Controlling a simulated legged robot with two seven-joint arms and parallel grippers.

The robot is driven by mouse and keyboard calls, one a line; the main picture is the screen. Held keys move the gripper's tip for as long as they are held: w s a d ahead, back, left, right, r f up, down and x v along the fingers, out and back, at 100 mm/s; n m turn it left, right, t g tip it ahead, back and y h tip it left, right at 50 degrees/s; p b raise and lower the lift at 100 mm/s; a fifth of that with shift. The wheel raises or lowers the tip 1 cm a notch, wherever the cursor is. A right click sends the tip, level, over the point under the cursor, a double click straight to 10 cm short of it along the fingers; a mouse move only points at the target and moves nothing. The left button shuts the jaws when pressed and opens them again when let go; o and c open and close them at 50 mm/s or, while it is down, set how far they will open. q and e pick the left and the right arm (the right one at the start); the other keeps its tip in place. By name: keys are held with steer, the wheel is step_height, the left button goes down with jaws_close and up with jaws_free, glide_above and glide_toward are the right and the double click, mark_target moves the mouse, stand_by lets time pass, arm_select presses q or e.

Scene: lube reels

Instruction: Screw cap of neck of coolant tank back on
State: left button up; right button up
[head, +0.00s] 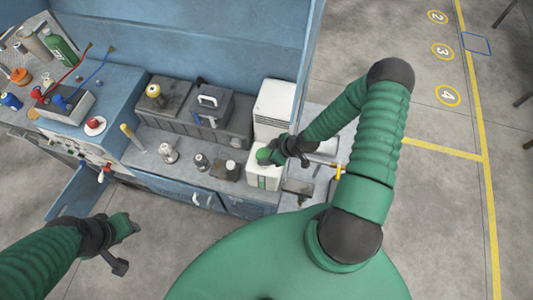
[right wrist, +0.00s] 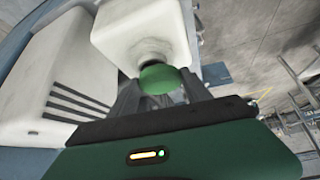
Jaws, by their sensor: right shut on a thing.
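The white coolant tank (head: 263,178) stands near the right end of the workbench shelf. A green cap (head: 263,155) sits at its top, at the neck. My right gripper (head: 273,155) reaches in from the right and is shut on the cap. In the right wrist view the green cap (right wrist: 160,79) is between the fingers, against the neck of the white tank (right wrist: 140,30). Whether the threads are engaged cannot be seen. My left gripper (head: 128,228) is over the floor at lower left, away from the tank; its finger gap is not clear.
A taller white vented box (head: 274,108) stands just behind the tank. Grey cases (head: 195,112), small metal fittings (head: 168,152) and a dark block (head: 228,171) are to the left. A yellow-handled part (head: 338,171) is close to my right arm. Open floor lies right.

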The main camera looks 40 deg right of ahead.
steer(key=shift+d+f, duration=0.15)
steer(key=shift+d, duration=0.4)
steer(key=shift+d+f, duration=0.15)
steer(key=shift+d, duration=0.05)
steer(key=shift+a+f+b, duration=0.1)
steer(key=shift+a+b, duration=0.2)
steer(key=shift+a, duration=0.15)
steer(key=shift+a+f, duration=0.1)
arm_select(q)
steer(key=shift+d+f, duration=0.35)
steer(key=shift+f, duration=0.1)
arm_select(e)
steer(key=shift+f, duration=0.1)
arm_select(q)
steer(key=shift+d, duration=0.1)
